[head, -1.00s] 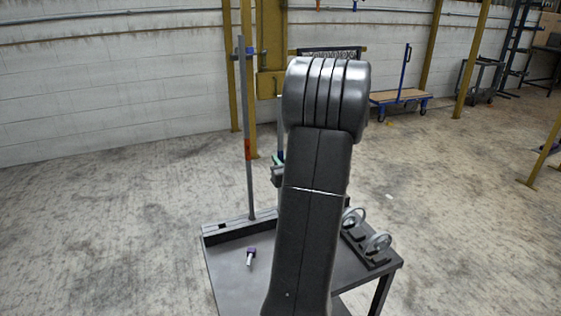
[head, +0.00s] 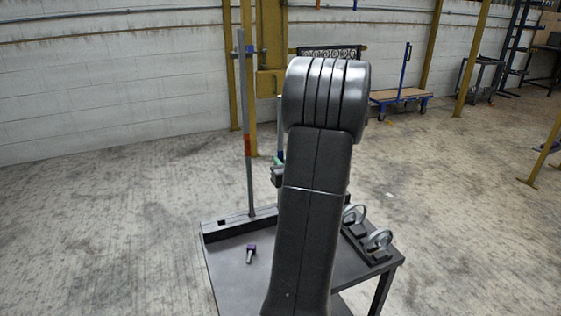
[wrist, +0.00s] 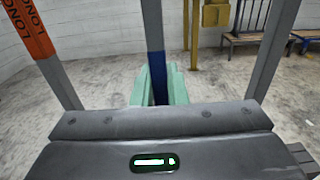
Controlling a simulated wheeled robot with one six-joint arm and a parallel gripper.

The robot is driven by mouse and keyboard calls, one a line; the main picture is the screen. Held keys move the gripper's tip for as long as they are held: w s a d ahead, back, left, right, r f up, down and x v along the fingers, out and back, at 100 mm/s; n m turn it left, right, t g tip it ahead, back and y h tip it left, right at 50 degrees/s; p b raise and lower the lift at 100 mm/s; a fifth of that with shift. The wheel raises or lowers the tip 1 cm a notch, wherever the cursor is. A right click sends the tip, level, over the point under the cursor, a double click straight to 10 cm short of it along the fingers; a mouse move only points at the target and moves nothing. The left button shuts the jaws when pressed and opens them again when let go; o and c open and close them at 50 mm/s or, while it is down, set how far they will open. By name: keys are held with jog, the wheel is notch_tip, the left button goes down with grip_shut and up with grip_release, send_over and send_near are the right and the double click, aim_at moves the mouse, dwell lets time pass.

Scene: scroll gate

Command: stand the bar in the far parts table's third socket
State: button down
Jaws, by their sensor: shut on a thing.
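In the wrist view, the green fingers of my gripper (wrist: 159,88) are closed around an upright bar (wrist: 156,60), grey above with a dark blue band at the grip. In the head view, my gripper (head: 278,171) and the held bar (head: 281,113) show only partly beside my arm; the bar's lower end is hidden. A tall grey bar with an orange label (head: 247,145) stands in the dark socket block (head: 222,230) on the table (head: 228,270). In the wrist view its label (wrist: 28,28) reads "LONG". My arm hides the block's right part.
Another grey bar (wrist: 272,45) rises at the right in the wrist view. A dark holder with grey rings (head: 378,243) sits at the table's right. A flat cart (head: 400,97) and yellow posts stand behind; the floor left is clear.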

jog(key=shift+f+b, duration=1.3)
dwell(0.6)
jog(key=c, duration=1.4)
grip_release()
jog(key=shift+o, duration=0.2)
jog(key=shift+s, duration=0.1)
jog(key=v, duration=1.3)
jog(key=shift+s+d, duration=0.2)
jog(key=shift+s, duration=0.15)
jog(key=shift+w, duration=0.1)
jog(key=x, duration=1.3)
jog(key=shift+w+a+r, duration=0.15)
jog(key=shift+w+a, duration=0.05)
jog(key=shift+w, duration=0.1)
